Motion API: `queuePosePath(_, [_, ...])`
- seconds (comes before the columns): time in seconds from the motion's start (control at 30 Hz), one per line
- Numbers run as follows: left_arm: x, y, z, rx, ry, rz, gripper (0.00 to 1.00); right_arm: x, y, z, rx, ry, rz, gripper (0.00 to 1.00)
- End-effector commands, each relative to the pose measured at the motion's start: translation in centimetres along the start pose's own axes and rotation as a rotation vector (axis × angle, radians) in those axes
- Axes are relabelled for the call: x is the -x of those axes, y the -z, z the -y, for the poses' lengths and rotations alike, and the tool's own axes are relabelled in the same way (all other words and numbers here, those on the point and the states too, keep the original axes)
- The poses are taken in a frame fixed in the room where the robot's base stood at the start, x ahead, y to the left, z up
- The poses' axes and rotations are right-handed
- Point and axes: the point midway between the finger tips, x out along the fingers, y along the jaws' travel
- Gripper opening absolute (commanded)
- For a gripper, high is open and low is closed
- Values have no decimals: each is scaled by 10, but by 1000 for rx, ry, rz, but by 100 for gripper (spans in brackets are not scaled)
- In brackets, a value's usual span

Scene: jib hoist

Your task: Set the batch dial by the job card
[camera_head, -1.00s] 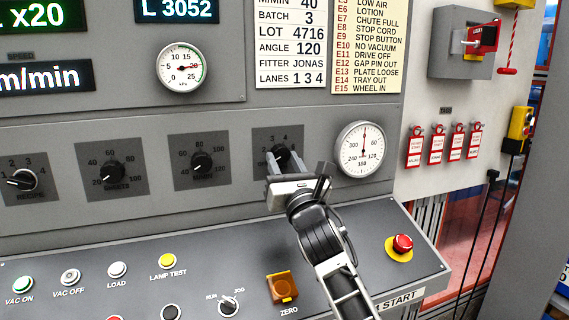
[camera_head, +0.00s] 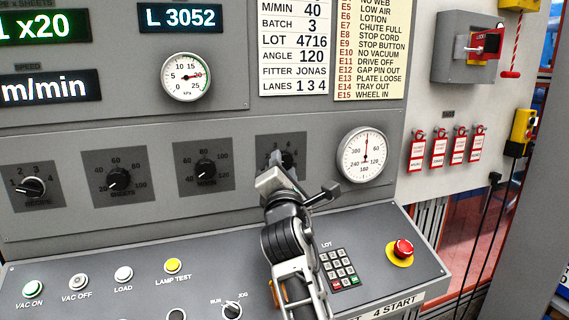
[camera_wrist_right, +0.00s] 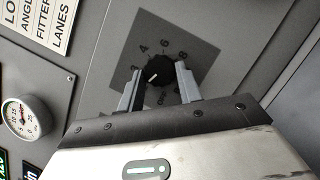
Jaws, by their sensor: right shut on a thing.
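The job card (camera_head: 293,58) on the upper panel reads BATCH 3, with M/MIN 40, LOT 4716 and ANGLE 120. The rightmost black dial (camera_head: 287,158) on the lower panel is partly hidden behind my right gripper (camera_head: 272,168); its label is covered. The wrist view shows this dial (camera_wrist_right: 158,70) between the two fingers of my right gripper (camera_wrist_right: 160,85), which is shut on it. Its white pointer line points down-left in that view; I cannot tell for sure which numeral it meets. My left gripper is not in view.
To the left are the recipe dial (camera_head: 33,187), the sheets dial (camera_head: 119,179) and another dial (camera_head: 207,168). A round gauge (camera_head: 363,155) sits close right of the gripper. Below are a keypad (camera_head: 338,267) and a red stop button (camera_head: 403,248).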

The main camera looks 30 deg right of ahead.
Motion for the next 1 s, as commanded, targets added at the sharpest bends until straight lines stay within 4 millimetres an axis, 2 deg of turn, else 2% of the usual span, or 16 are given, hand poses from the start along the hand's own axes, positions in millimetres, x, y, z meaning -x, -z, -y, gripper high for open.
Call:
queuePosePath(0.6, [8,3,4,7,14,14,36,-1,-2,-7,-515,212,0,12])
queuePosePath(1.0, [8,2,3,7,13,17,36,-1,-3,-7,-689,285,0,12])
